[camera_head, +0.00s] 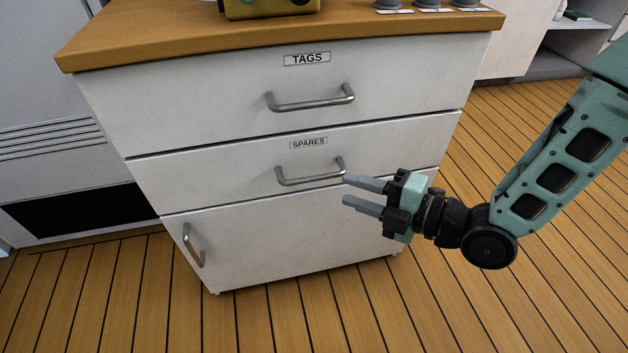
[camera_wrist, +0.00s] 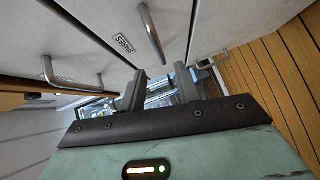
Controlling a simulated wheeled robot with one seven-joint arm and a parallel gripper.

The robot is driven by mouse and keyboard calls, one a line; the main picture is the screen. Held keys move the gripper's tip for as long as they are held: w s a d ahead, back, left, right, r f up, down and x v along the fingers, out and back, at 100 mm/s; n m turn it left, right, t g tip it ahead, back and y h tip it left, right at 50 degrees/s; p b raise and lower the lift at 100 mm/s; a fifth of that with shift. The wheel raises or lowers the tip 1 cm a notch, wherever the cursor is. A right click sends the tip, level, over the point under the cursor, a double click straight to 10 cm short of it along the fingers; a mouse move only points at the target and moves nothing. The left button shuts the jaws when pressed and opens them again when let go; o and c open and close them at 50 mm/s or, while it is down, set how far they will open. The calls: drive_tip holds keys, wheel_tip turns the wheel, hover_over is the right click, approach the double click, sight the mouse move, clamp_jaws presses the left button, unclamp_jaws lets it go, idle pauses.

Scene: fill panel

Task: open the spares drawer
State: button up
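The spares drawer (camera_head: 240,171) is the middle front of a white cabinet and sits flush, closed. Its label reads SPARES (camera_head: 308,143). Its grey bar handle (camera_head: 310,178) runs across the front below the label. My gripper (camera_head: 346,190) is at the right end of this handle in the head view, its two grey fingers parted and pointing left. Nothing shows held between them. In the wrist view the spares handle (camera_wrist: 151,34) stands ahead of the open fingers (camera_wrist: 158,88), with the label beside it. Whether a finger touches the handle I cannot tell.
The tags drawer (camera_head: 200,108), with its own handle (camera_head: 312,99), is above, closed. A door with an upright handle (camera_head: 193,245) is below. A wooden top (camera_head: 160,45) overhangs the cabinet. Plank floor (camera_head: 330,315) lies clear in front.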

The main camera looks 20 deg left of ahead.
sight(317, 180)
drive_tip(key=b+x, duration=0.2)
drive_tip(key=x, duration=0.7)
clamp_jaws()
